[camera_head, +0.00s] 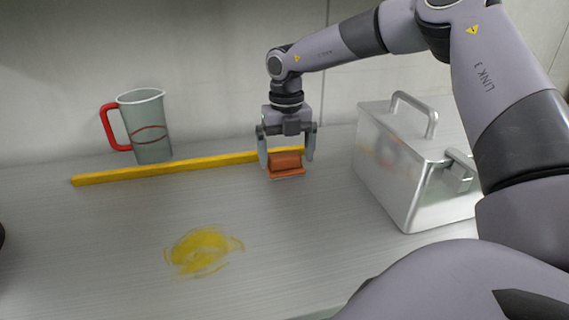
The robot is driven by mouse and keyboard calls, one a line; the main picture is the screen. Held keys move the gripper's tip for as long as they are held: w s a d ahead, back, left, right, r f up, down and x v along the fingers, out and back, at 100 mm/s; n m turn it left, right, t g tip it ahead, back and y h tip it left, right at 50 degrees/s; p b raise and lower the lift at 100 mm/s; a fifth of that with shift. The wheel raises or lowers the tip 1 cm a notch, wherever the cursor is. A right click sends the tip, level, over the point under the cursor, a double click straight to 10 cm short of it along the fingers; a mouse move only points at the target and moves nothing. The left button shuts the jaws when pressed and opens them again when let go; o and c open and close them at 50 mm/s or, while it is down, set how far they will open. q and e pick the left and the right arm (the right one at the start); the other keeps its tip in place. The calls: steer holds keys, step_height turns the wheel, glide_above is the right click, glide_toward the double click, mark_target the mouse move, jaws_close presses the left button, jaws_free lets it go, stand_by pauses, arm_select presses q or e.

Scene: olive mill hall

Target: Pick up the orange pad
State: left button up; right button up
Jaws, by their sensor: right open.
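The orange pad (286,164) is a small brownish-orange block with a ridge on top, and it rests on the grey counter near the back. My right gripper (287,160) points down over it from behind. Its two fingers are apart, one at the pad's left side and one at its right. I cannot tell whether the fingers touch the pad. My left gripper is out of view.
A yellow bar (180,167) lies along the back, passing behind the pad. A grey jug (151,143) with a red handle stands at the back left. A lidded metal box (388,172) stands right of the pad. A yellow smear (201,250) marks the otherwise clear front counter.

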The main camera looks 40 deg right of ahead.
mark_target(284, 171)
steer(key=shift+f, duration=1.15)
steer(key=c, duration=0.8)
steer(key=shift+a+r, duration=0.35)
step_height(284, 171, up, 6)
steer(key=shift+r, duration=0.1)
steer(key=s+a, duration=0.1)
steer(key=a, duration=0.5)
steer(key=s+a+b, duration=0.1)
steer(key=a, duration=0.5)
steer(key=s+a+b, duration=0.1)
steer(key=a, duration=0.6)
steer(key=shift+s, duration=0.25)
